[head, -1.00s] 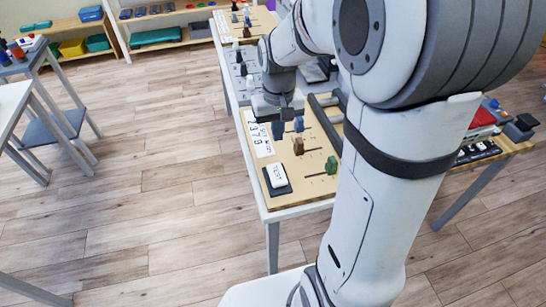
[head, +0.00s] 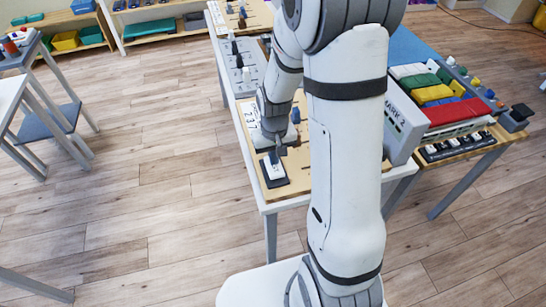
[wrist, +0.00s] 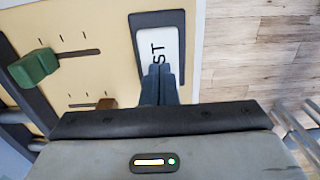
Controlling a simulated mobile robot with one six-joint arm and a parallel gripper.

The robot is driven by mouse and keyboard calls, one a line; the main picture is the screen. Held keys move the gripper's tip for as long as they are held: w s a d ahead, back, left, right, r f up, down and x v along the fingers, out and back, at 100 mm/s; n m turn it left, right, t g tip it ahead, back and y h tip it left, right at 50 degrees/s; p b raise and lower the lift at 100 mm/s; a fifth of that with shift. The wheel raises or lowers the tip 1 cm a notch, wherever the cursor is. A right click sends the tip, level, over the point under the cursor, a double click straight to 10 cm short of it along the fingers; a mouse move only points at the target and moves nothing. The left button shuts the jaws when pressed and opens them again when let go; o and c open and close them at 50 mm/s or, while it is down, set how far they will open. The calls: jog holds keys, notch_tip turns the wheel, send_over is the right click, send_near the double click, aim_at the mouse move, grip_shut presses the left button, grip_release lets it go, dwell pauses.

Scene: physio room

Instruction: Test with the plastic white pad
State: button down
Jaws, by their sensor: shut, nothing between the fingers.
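The white plastic pad (head: 274,169) sits in a dark frame at the near left corner of the wooden board on the table. In the wrist view the pad (wrist: 172,45) shows the letters "ST"; the rest of its lettering is hidden by my fingers. My gripper (wrist: 159,70) is shut and empty, its fingertips over the pad's lower part. In the head view my gripper (head: 279,153) is at the pad's far end. I cannot tell whether the tips touch the pad.
A green slider knob (wrist: 35,66) and a brown knob (wrist: 107,103) stand beside the pad on the board. A numbered white card (head: 251,116) lies beyond it. A grey box (head: 404,125) and coloured blocks (head: 452,103) stand at the right.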

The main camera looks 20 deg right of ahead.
aim_at(275, 168)
jog(key=shift+f, duration=0.45)
notch_tip(275, 168, down, 2)
jog(key=shift+f+b, duration=0.1)
jog(key=shift+b, duration=0.9)
jog(key=shift+s+f, duration=0.25)
jog(key=shift+s, duration=0.25)
jog(key=shift+w+r, duration=0.1)
jog(key=shift+r, duration=0.4)
notch_tip(275, 168, up, 14)
jog(key=p, duration=0.2)
jog(key=shift+w+r, duration=0.15)
jog(key=shift+w, duration=0.2)
